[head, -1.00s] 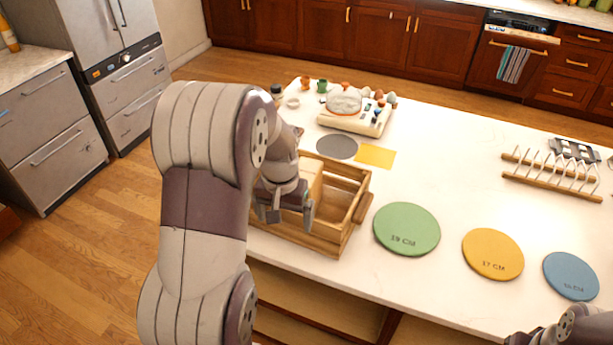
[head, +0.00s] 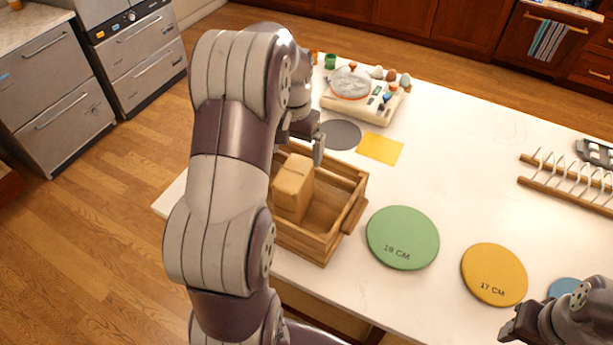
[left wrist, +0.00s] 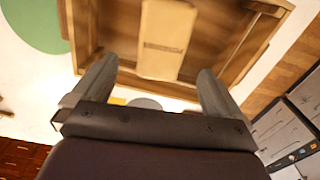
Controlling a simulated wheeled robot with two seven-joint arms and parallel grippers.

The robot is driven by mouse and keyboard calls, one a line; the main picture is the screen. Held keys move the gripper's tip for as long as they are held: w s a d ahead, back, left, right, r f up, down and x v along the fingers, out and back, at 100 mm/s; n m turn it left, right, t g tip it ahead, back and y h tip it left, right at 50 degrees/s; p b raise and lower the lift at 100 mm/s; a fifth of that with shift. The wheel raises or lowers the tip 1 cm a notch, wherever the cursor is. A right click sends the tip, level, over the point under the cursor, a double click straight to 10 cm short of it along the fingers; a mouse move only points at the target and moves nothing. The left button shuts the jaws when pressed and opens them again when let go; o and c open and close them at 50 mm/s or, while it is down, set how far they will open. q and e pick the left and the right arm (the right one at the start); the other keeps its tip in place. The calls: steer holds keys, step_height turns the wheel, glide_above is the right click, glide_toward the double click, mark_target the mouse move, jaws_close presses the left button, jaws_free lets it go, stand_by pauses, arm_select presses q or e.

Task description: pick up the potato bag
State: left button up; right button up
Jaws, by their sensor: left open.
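A tan, block-shaped bag (head: 293,188), which I take for the potato bag, stands in the left part of a wooden crate (head: 345,215). In the left wrist view the bag (left wrist: 165,40) has a small dark label, and the crate wall (left wrist: 82,30) surrounds it. My left gripper (head: 303,146) is open and empty, just beyond the bag and above the crate's far side. In the left wrist view the bag lies ahead of the open fingers (left wrist: 157,66), apart from them. My right gripper (head: 512,326) is at the lower right, its jaws unclear.
Green (head: 403,238), yellow (head: 494,275) and blue (head: 567,289) discs lie right of the crate. A grey disc (head: 341,135), a yellow square (head: 380,148) and a white tray of items (head: 362,100) lie beyond. A wooden rack (head: 570,180) stands at right.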

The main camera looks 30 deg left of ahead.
mark_target(293, 172)
arm_select(q)
steer(key=f, duration=0.3)
steer(key=s+f+p, duration=0.1)
steer(key=f, duration=0.2)
steer(key=shift+s, duration=0.1)
step_height(293, 172, down, 5)
steer(key=p, duration=0.2)
steer(key=shift+f+p, duration=0.2)
steer(key=shift+p, duration=0.15)
steer(key=shift+f, duration=0.2)
steer(key=shift+c, duration=0.3)
arm_select(e)
steer(key=r, duration=0.4)
steer(key=shift+s, duration=0.4)
arm_select(q)
steer(key=c, duration=1.5)
steer(key=shift+a, duration=0.1)
arm_select(e)
steer(key=shift+w, duration=0.1)
